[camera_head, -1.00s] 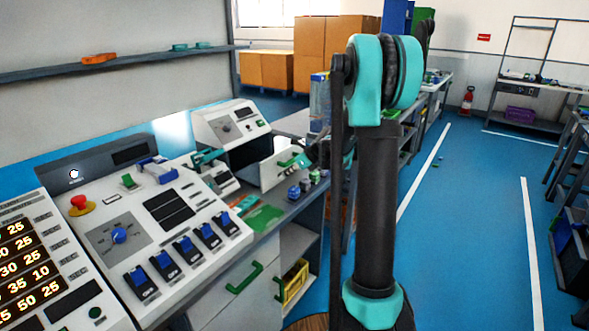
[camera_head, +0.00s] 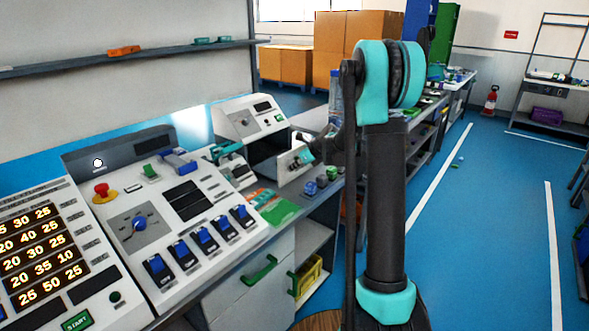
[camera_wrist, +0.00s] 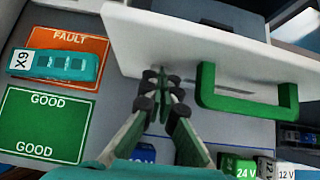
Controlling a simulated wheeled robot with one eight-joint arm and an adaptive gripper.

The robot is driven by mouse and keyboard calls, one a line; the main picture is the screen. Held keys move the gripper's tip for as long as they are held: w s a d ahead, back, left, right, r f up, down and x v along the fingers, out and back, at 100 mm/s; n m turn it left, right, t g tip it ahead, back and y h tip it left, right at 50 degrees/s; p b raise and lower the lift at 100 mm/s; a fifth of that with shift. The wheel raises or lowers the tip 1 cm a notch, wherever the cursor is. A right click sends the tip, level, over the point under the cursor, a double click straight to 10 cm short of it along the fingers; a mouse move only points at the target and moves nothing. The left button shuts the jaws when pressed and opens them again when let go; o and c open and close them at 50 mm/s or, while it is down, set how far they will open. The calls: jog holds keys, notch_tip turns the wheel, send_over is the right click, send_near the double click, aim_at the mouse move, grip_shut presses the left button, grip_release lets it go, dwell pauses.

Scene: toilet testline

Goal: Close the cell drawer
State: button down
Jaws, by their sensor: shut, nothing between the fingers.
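The cell drawer (camera_head: 292,170) is a white drawer pulled out of the tester housing (camera_head: 249,123) in the head view. In the wrist view its white front (camera_wrist: 200,55) crosses the upper picture, with a green handle (camera_wrist: 250,112) on the right part. My gripper (camera_wrist: 160,82) is shut and empty, its dark fingertips at the drawer front, left of the handle. I cannot tell whether they touch it. In the head view my arm partly hides the gripper (camera_head: 301,150) and the drawer's right side.
An orange FAULT field (camera_wrist: 88,45) and a green GOOD field (camera_wrist: 45,125) lie left of the gripper; a teal device (camera_wrist: 60,65) lies on the FAULT field. Blue and green cells (camera_head: 321,181) stand beside the drawer. A switch panel (camera_head: 185,215) is on the left.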

jog(key=w+a, duration=1.2)
jog(key=shift+w+a, duration=0.4)
jog(key=shift+w+a+r, duration=0.1)
jog(key=shift+w+a, duration=0.3)
jog(key=shift+w, duration=0.1)
jog(key=shift+a, duration=0.1)
